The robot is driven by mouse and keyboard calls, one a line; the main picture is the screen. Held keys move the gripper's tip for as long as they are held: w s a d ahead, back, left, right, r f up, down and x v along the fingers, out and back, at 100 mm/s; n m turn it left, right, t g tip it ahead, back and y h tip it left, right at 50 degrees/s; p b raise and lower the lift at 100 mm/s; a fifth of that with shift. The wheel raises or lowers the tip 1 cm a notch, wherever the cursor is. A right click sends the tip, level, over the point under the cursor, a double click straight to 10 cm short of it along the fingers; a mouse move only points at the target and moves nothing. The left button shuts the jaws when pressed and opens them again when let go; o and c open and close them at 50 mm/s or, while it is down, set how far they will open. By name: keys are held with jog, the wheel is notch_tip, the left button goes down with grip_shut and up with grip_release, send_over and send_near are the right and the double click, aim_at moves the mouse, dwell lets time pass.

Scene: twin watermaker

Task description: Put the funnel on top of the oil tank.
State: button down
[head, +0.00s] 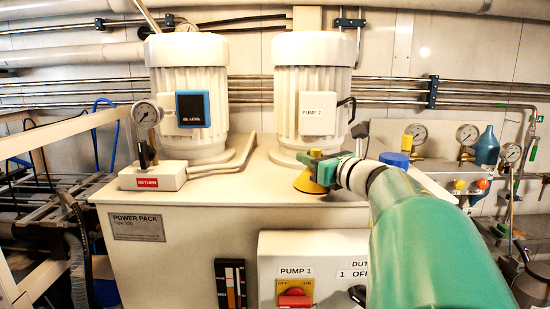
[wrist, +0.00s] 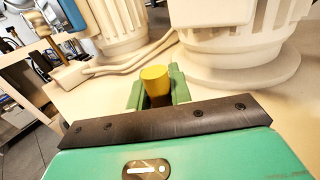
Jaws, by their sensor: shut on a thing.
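The yellow funnel (head: 308,182) is in my gripper (head: 331,170), above the top of the oil tank (head: 235,190) near its front edge, right of centre. Its wide end points down. I cannot tell whether its rim touches the tank top. In the wrist view the funnel's yellow upper part (wrist: 156,79) stands between the green fingers of my gripper (wrist: 158,90), which are shut on it. The rest of the funnel is hidden there. The tank is a cream box marked POWER PACK.
Pump 1 (head: 187,85) and pump 2 (head: 312,85) stand on the tank. A gauge block labelled RETURN (head: 152,177) sits at its left front. A blue cap (head: 394,159) is right of the funnel. The front middle of the top is bare.

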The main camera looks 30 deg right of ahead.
jog(key=shift+d+f, duration=0.1)
jog(key=shift+d, duration=0.15)
jog(key=shift+w, duration=0.15)
jog(key=shift+s+f, duration=0.1)
jog(key=shift+s, duration=0.1)
jog(key=c, duration=1.3)
grip_release()
jog(key=shift+w, duration=0.1)
jog(key=s, duration=1.2)
jog(key=shift+d, duration=0.1)
